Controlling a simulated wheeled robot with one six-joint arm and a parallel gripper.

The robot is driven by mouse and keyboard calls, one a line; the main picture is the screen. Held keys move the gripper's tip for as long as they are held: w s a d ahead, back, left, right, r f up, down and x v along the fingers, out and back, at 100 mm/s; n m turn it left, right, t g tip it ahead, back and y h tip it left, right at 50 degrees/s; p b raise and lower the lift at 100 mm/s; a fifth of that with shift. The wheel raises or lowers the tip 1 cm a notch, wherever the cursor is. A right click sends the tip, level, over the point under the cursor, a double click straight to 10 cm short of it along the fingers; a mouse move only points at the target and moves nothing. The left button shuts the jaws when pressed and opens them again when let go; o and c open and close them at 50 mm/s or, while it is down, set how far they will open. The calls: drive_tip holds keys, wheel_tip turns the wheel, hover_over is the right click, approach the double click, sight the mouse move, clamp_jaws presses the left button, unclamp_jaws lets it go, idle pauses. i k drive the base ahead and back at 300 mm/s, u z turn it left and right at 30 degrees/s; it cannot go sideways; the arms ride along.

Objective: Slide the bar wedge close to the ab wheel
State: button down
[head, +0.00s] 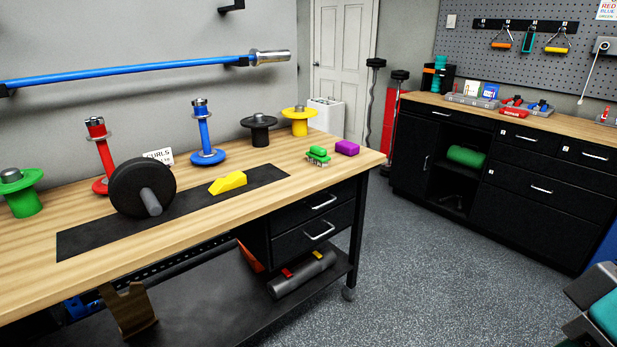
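The bar wedge is a yellow wedge-shaped block (228,184) lying on a black mat (85,241) on the wooden workbench. The ab wheel (133,182) is a black wheel with a grey handle, standing upright at the mat, to the left of the wedge. A clear gap of bare mat lies between the wedge and the wheel's handle. My gripper is not in view in the head picture.
Behind the mat stand green (22,192), red (99,152), blue (205,135), black (259,130) and yellow (299,120) spool-like holders and a small sign (158,157). A green brush (317,155) and purple block (347,148) lie right of the mat.

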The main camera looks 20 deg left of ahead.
sight(238, 179)
drive_tip(key=z, duration=0.1)
drive_tip(key=i, duration=1.5)
drive_tip(key=u, duration=1.1)
drive_tip(key=i, duration=0.7)
drive_tip(key=u, duration=1.1)
drive_tip(key=i, duration=0.3)
drive_tip(key=u, duration=0.3)
